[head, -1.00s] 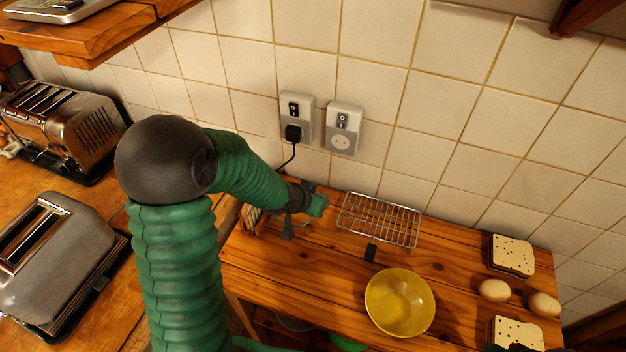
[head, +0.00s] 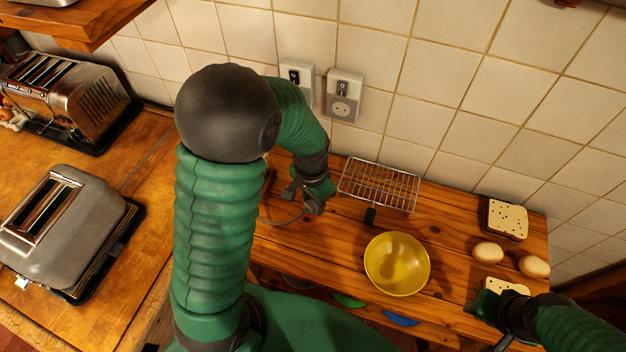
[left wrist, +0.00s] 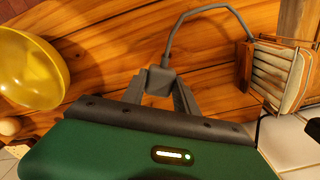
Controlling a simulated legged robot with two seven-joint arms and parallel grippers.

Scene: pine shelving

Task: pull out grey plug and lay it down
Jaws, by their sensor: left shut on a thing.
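My left gripper (head: 314,206) is low over the pine shelf, left of the wire rack. In the left wrist view my left gripper (left wrist: 160,95) is shut on the grey plug (left wrist: 160,80). A grey cord (left wrist: 205,8) arches from the plug toward the toast rack. I cannot tell whether the plug touches the wood. On the tiled wall, the right socket (head: 344,96) is empty. The left socket (head: 296,76) is partly hidden by my left arm. My right gripper (head: 485,304) is at the lower right, near a bread slice; its jaws are unclear.
A wire rack (head: 380,186) with a black handle and a yellow bowl (head: 397,264) stand on the shelf. Two eggs (head: 488,253) and bread slices (head: 506,219) are at the right. A toast rack (left wrist: 275,75) is near the held plug. Toasters (head: 62,225) stand at the left.

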